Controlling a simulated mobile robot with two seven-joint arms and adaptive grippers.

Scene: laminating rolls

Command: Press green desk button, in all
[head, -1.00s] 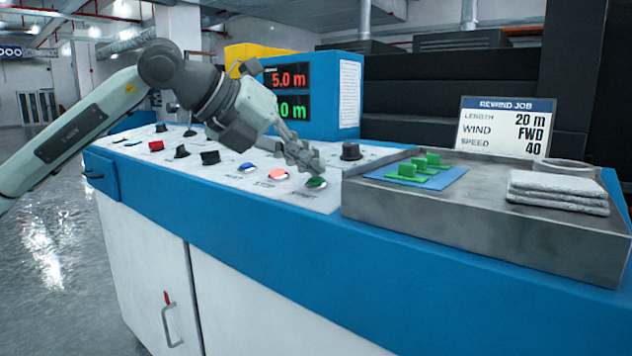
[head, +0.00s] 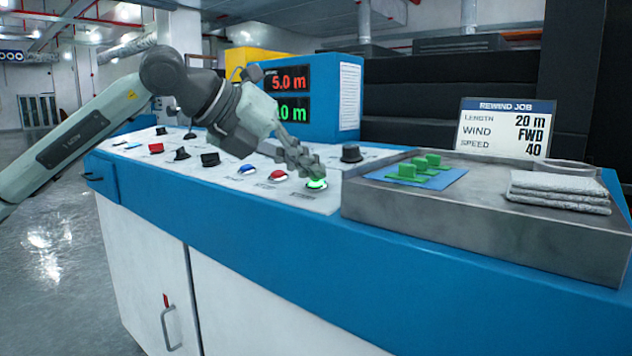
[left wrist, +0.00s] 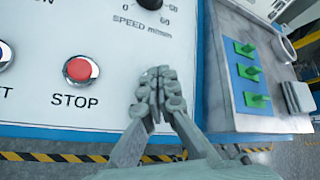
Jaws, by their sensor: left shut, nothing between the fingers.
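The green button (head: 316,184) sits at the front right of the white control panel (head: 225,185), beside the metal tray, and glows bright green. My left gripper (head: 314,170) is shut and empty, its fingertips pointing down right over the button. They touch it or hover just above it; I cannot tell which. In the left wrist view the shut fingertips (left wrist: 160,82) are over the panel right of the STOP button, and the green button is hidden behind them. My right gripper is not in view.
The red STOP button (head: 278,175) and a blue button (head: 247,169) lie left of the green one. A black knob (head: 351,153) stands behind. The metal tray (head: 470,225) with green pieces (head: 407,173) and folded cloths (head: 558,190) borders the panel on the right.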

